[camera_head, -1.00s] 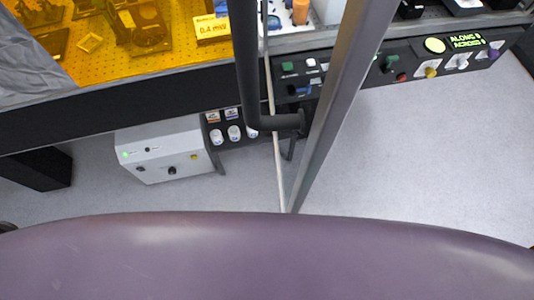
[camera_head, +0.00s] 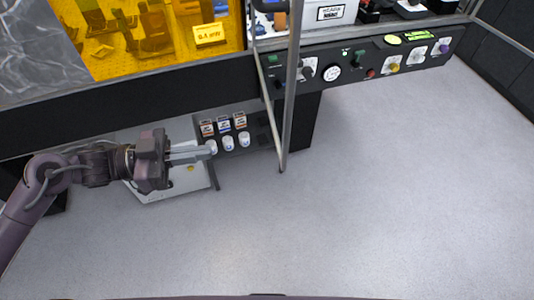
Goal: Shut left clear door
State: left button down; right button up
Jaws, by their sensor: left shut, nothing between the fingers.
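The left clear door (camera_head: 290,98) stands open and swung out towards me, seen almost edge-on. Its thin metal frame narrows to a low corner above the floor, and its clear pane is hard to make out. My left gripper (camera_head: 209,152) is to the left of the door's lower part, fingers shut and pointing right, with nothing held. A gap shows in the picture between the fingertips and the door frame. My right gripper is out of view.
An amber window (camera_head: 150,35) fills the upper left. A control panel (camera_head: 350,65) with knobs runs along the bench front. A light box (camera_head: 180,190) stands behind my left gripper. Labelled switches (camera_head: 228,135) are beside the fingertips. The floor (camera_head: 380,200) at right is clear.

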pick_arm(q)
jog(key=p, duration=0.1)
send_near(283, 140)
jog(key=d+p, duration=0.2)
jog(key=d, duration=0.3)
jog(key=shift+w+d+r+p, duration=0.25)
jog(key=shift+w+r+p, duration=0.1)
jog(key=shift+w+p, duration=0.05)
jog(key=shift+d+f, duration=0.15)
jog(key=shift+d, duration=0.45)
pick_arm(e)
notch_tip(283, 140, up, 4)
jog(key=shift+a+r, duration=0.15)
